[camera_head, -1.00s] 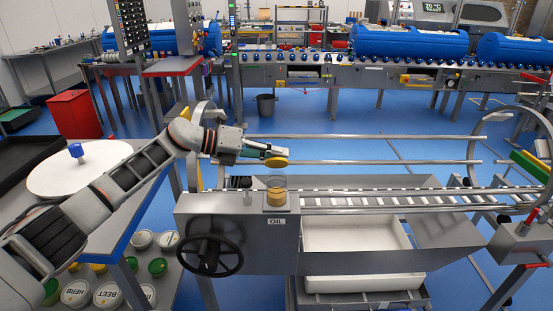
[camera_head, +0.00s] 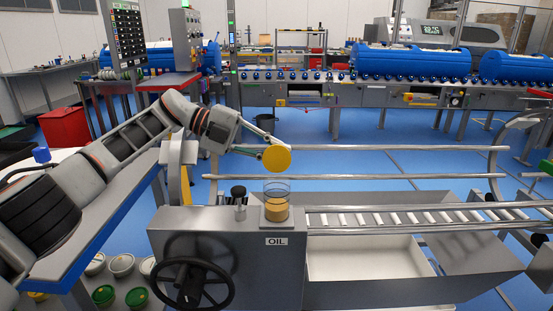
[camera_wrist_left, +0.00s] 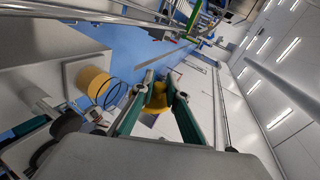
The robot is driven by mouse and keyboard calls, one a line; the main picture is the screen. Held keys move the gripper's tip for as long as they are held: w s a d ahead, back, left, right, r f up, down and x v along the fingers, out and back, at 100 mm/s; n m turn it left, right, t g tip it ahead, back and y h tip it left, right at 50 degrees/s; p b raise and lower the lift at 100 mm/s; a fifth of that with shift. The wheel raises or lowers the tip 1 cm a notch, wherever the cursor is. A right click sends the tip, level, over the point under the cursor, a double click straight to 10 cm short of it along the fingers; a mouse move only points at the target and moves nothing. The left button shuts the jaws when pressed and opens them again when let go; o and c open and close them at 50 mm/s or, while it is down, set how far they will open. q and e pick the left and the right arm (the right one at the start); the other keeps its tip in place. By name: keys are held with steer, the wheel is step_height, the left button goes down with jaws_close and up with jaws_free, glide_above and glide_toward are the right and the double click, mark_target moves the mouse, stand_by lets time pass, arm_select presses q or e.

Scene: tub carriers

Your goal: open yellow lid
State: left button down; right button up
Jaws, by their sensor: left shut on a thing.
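The yellow lid (camera_head: 277,158) is a round disc held in the air, tilted with its flat face toward the head camera. My left gripper (camera_head: 262,148) is shut on it. The lid also shows between the fingers in the left wrist view (camera_wrist_left: 157,98). Below it, apart from it, stands a clear cylinder (camera_head: 277,188) with yellow oil inside, its top uncovered. It sits on the grey metal box labelled OIL (camera_head: 210,222). The cylinder also shows in the left wrist view (camera_wrist_left: 95,82). My right gripper is not in view.
A black handwheel (camera_head: 192,283) is on the box front. A black knob (camera_head: 238,192) stands left of the cylinder. A roller rail (camera_head: 400,218) runs right above a metal trough. A table (camera_head: 110,235) is at left, with several tubs below it. Air above the rail is free.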

arm_select(q)
steer(key=shift+w+f, duration=0.1)
steer(key=shift+f, duration=0.05)
stand_by(0.4)
steer(key=c, duration=2)
jaws_free()
steer(key=v, duration=1.2)
